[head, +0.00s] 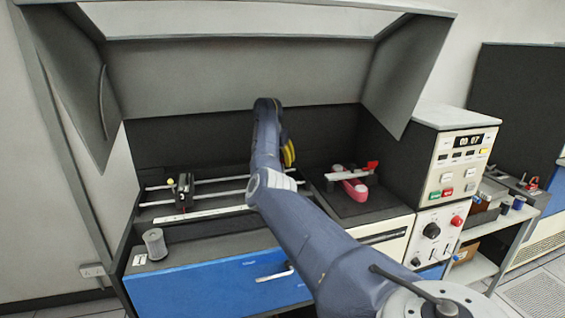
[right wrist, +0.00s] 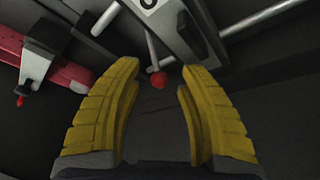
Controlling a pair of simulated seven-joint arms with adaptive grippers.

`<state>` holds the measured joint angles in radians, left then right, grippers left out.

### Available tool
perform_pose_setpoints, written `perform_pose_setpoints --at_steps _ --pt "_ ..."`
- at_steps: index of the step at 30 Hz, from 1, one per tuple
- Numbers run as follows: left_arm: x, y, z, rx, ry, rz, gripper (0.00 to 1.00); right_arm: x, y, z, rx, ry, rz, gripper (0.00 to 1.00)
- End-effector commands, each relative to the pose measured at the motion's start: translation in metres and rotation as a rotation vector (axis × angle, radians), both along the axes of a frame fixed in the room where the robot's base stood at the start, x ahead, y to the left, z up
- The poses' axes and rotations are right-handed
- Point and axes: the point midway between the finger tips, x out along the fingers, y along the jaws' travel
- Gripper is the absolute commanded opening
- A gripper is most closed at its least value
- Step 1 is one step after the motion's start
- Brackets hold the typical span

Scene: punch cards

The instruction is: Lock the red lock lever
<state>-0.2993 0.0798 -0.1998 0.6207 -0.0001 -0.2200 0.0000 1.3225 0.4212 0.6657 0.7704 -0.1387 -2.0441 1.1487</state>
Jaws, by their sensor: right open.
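In the right wrist view, a lever with a round red knob (right wrist: 158,80) on a thin metal rod shows between and just beyond my yellow fingers. The rod runs up beside a grey metal block. My right gripper (right wrist: 158,85) is open, with a fingertip on each side of the knob; I cannot tell whether either touches it. In the head view the right gripper (head: 288,152) is mostly hidden behind my own arm, over the machine bed, and this knob is hidden. My left gripper is not in view.
A pink-red arm (head: 355,190) with a white bar and red end piece (head: 372,167) stands right of my gripper. A black carriage (head: 183,190) sits on rails at left, near a grey cylinder (head: 155,243).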

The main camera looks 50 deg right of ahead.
Motion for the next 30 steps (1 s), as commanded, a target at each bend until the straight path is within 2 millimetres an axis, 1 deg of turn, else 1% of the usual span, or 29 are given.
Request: perform_pose_setpoints --at_steps 5,14,15,26,30 --pt "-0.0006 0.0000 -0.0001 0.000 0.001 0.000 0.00 0.0000 -0.0031 -0.0077 0.000 0.001 0.000 0.40" --pt "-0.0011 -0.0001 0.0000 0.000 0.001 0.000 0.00 0.0000 -0.0036 -0.0088 0.000 0.001 -0.001 0.40" --pt "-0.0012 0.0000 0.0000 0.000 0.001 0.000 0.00 0.0000 -0.0036 -0.0087 0.000 0.001 -0.001 0.43" --pt "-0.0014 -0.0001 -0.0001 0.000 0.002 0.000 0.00 0.0002 -0.0034 -0.0084 0.000 0.000 -0.001 0.01" --pt "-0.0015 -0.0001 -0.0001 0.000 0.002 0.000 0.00 0.0005 -0.0033 -0.0084 0.000 -0.001 -0.001 0.00"
